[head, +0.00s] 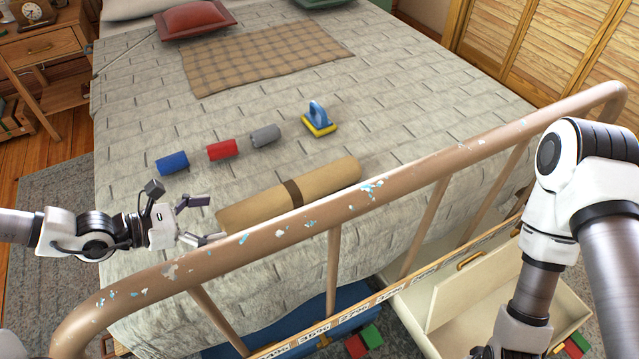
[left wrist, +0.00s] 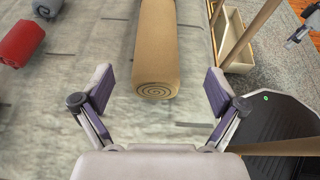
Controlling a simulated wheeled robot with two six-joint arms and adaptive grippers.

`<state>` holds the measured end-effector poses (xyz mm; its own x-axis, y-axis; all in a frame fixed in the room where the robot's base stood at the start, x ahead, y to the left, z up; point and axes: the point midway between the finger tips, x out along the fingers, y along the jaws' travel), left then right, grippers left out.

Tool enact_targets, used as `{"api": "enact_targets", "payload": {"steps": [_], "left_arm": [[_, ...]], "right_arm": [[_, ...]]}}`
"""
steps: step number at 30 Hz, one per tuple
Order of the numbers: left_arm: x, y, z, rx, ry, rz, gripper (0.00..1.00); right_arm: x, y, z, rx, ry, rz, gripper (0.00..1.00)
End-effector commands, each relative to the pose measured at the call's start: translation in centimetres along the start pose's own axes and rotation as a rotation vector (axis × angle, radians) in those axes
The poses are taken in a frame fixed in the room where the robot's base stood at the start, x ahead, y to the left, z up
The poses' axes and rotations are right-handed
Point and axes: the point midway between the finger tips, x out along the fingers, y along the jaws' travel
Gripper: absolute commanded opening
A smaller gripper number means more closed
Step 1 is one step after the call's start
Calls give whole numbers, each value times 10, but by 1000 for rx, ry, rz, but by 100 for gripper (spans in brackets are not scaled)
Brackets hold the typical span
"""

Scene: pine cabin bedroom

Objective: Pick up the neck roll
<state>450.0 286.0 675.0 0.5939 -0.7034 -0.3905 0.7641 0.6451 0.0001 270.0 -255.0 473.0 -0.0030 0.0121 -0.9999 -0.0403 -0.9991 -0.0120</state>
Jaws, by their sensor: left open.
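The neck roll appears to be the tan roll (head: 325,184) with a dark brown band, lying on the bed beside the footboard rail. Its spiral end (left wrist: 155,90) faces my left gripper in the left wrist view. My left gripper (head: 212,219) is open and empty at the roll's left end. In the left wrist view the fingers (left wrist: 160,91) stand apart on either side of that end, and I see no contact. My right arm shows at the right of the head view, with its gripper out of frame. A small grey part, possibly that gripper (left wrist: 302,32), shows in the left wrist view.
A blue roll (head: 172,162), a red roll (head: 222,149) and a grey roll (head: 265,135) lie behind on the bed. A blue-and-yellow brush (head: 319,122) stands nearby. The metal footboard rail (head: 420,172) runs close in front. An open drawer (head: 475,300) sits below right.

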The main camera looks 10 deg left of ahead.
Motion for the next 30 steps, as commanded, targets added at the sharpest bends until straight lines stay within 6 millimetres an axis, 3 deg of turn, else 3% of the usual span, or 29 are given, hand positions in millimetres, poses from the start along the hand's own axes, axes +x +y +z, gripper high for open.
{"api": "enact_targets", "payload": {"steps": [6, 13, 18, 23, 30], "left_arm": [[20, 0, -5, 0, 0, -3, 96], [36, 2, -3, 2, 1, 0, 96], [60, 4, -2, 5, 4, -2, 96], [76, 4, 1, 0, 1, 1, 96], [77, 5, 3, -1, -2, 2, 96]], "right_arm": [[25, 0, 1, -2, -2, 0, 40], [38, 0, 1, -1, -1, 0, 40], [56, 0, 0, -1, -1, 0, 40], [61, 0, 1, -1, -1, 0, 40], [60, 0, 0, -1, -1, 0, 40]]}}
